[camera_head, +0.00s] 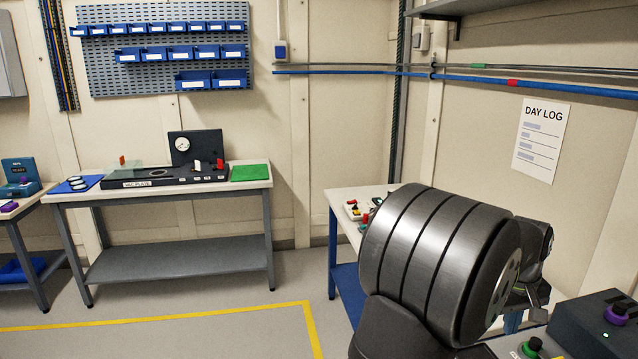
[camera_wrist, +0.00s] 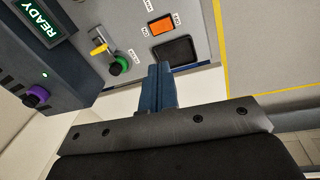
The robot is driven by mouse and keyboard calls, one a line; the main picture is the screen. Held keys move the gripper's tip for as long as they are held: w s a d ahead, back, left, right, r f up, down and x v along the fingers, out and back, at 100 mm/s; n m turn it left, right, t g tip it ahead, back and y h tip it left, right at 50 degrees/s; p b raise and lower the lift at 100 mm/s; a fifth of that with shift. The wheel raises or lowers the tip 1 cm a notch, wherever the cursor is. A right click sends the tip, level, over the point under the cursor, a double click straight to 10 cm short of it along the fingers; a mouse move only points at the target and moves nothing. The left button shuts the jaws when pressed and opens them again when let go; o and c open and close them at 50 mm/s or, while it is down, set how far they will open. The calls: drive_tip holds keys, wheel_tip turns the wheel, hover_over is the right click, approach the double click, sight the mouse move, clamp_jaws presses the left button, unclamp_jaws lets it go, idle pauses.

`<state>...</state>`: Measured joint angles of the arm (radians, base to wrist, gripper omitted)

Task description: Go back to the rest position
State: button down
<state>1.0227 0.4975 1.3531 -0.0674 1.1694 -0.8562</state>
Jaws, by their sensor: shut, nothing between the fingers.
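My gripper (camera_wrist: 161,75) shows in the wrist view with its blue-grey fingers together and nothing between them. It is above and in front of a grey control panel (camera_wrist: 184,20), apart from it as far as I can tell. The panel carries a green knob (camera_wrist: 119,66), a yellow lever (camera_wrist: 98,47), an orange rocker (camera_wrist: 161,25) and a black plate (camera_wrist: 173,51). In the head view my arm's large dark wrist fills the lower right, and the fingers are hidden behind it.
A dark box with a purple knob (camera_head: 616,313) stands at the lower right. A bench (camera_head: 345,207) with small parts stands behind my arm. Another bench (camera_head: 180,270) with a dial instrument (camera_head: 193,146) is at the left. The floor (camera_head: 200,305) between is clear.

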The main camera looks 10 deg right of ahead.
idle(0.4)
drive_tip(key=d+f+m, duration=0.3)
drive_tip(key=f+m, duration=0.5)
drive_tip(key=m, duration=0.2)
drive_tip(key=shift+d+f+t, duration=0.15)
drive_tip(key=shift+f+t, duration=0.05)
drive_tip(key=shift+t, duration=0.2)
drive_tip(key=shift+s, duration=0.1)
idle(1.1)
